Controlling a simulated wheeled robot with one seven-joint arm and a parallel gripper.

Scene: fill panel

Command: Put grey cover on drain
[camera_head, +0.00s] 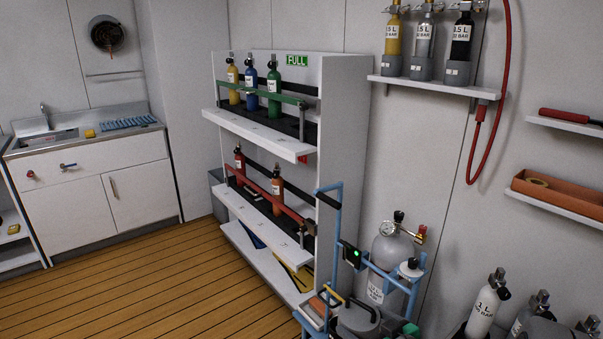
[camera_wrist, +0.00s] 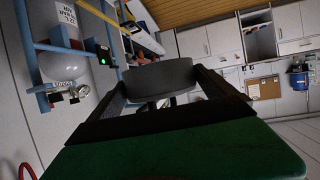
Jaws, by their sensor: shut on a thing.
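My gripper (camera_wrist: 162,84) is shut on a dark grey rounded piece, which looks like the grey cover (camera_wrist: 160,75), in the wrist view. Its two dark fingers lie on either side of the piece. In the head view the grey cover (camera_head: 357,321) appears low at the bottom edge, beside the blue-framed cart, partly cut off. I cannot make out the drain opening. A sink (camera_head: 50,140) is set in the counter at the far left, and its basin bottom is hidden.
A blue-framed cart (camera_head: 333,225) with a large grey cylinder (camera_head: 388,262) stands close to my gripper. A white rack (camera_head: 345,120) of small bottles stands behind it. Several small cylinders (camera_head: 485,305) stand at lower right. The wooden floor (camera_head: 130,285) at left is clear.

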